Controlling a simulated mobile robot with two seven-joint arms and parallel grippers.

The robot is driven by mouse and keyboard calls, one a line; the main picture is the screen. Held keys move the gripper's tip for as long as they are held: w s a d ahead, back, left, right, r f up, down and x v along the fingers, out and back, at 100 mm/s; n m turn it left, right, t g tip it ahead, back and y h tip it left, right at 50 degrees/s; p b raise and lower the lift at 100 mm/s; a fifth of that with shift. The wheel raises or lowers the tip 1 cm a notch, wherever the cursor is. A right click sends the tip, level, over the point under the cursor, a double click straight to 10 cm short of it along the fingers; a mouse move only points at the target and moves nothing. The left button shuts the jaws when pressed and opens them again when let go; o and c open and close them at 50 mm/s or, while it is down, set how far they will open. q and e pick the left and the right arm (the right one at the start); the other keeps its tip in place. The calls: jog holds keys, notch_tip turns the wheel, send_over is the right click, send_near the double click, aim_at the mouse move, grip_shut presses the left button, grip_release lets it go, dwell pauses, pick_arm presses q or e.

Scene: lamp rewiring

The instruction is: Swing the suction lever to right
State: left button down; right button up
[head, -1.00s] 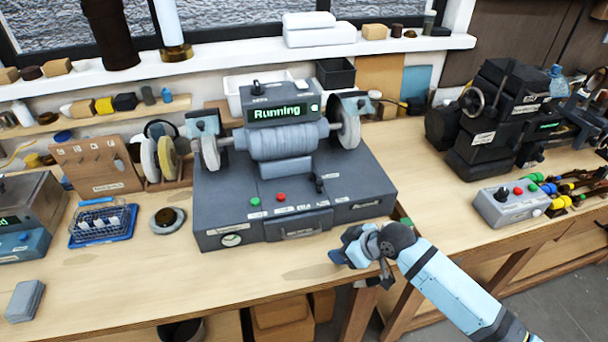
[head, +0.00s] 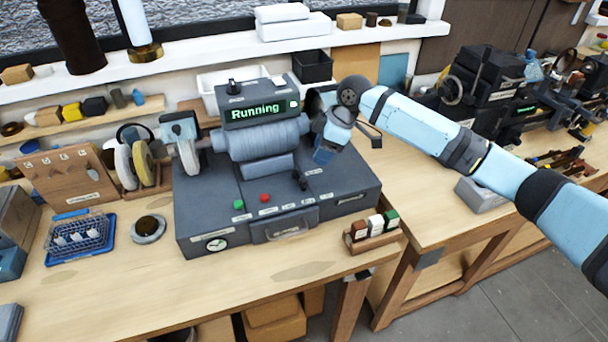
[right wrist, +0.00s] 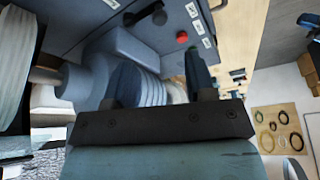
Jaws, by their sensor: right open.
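The suction lever (head: 302,181) is a small black lever on the right part of the top of the grey grinder base (head: 345,192). It looks roughly upright; its exact swing position is hard to tell. My right gripper (head: 332,152) is above and behind the lever, beside the motor housing (head: 265,142), apart from the lever. In the right wrist view the gripper (right wrist: 160,78) has its fingers apart and empty. My arm hides the right-hand wheel. My left gripper is not in view.
The display reads "Running" (head: 255,111). Green (head: 238,205) and red (head: 265,198) buttons sit on the base, left of the lever. A wooden holder with coloured blocks (head: 371,232) stands at the base's front right corner. A grey control box (head: 482,194) is farther right.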

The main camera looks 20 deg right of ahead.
aim_at(304, 179)
jog(key=p+x, duration=0.1)
jog(key=x, duration=0.9)
jog(key=shift+a+f, duration=0.1)
jog(key=shift+f, duration=0.1)
grip_shut()
